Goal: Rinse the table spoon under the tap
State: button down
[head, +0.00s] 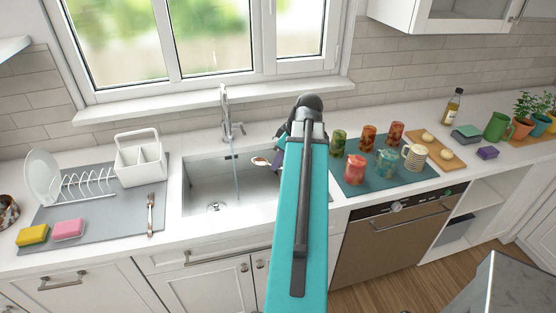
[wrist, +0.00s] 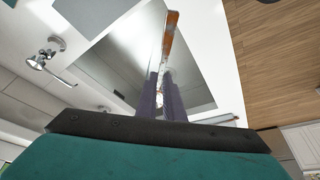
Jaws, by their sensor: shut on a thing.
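In the wrist view the spoon (wrist: 170,38) shows an orange-brown handle reaching away from the fingers. My gripper (head: 277,161) is shut on the spoon; its purple fingers also show in the wrist view (wrist: 161,90). The chrome tap (head: 226,112) stands behind the basin, and a thin water stream (head: 236,178) falls from it. The spoon is to the right of the stream, apart from it.
Left of the sink, a grey mat (head: 100,215) holds a dish rack (head: 88,184), a white caddy (head: 140,160), sponges (head: 69,229) and a fork (head: 151,212). To the right, several cups stand on a teal mat (head: 352,188). The window ledge is behind the tap.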

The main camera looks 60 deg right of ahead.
aim_at(265, 160)
jog(key=shift+w, duration=0.2)
dwell(0.3)
jog(key=w+d+f+b, duration=0.1)
jog(key=w+f+b, duration=0.1)
jog(key=w, duration=1.1)
jog(key=shift+w+d+f, duration=0.2)
jog(key=shift+w+f, duration=0.1)
jog(key=shift+f, duration=0.1)
dwell(0.7)
jog(key=shift+s, duration=0.1)
dwell(0.5)
jog(key=shift+s+a, duration=0.25)
jog(key=shift+s, duration=1.7)
jog(key=shift+s+a, duration=0.2)
jog(key=shift+s, duration=1.75)
jog(key=shift+s+a+r+p, duration=0.1)
jog(key=shift+s+r+p, duration=0.6)
jog(key=shift+s+r, duration=0.45)
jog(key=shift+s+a+r+p, duration=0.1)
jog(key=shift+s+r+p, duration=0.65)
jog(key=shift+s, duration=0.6)
jog(key=shift+r, duration=0.1)
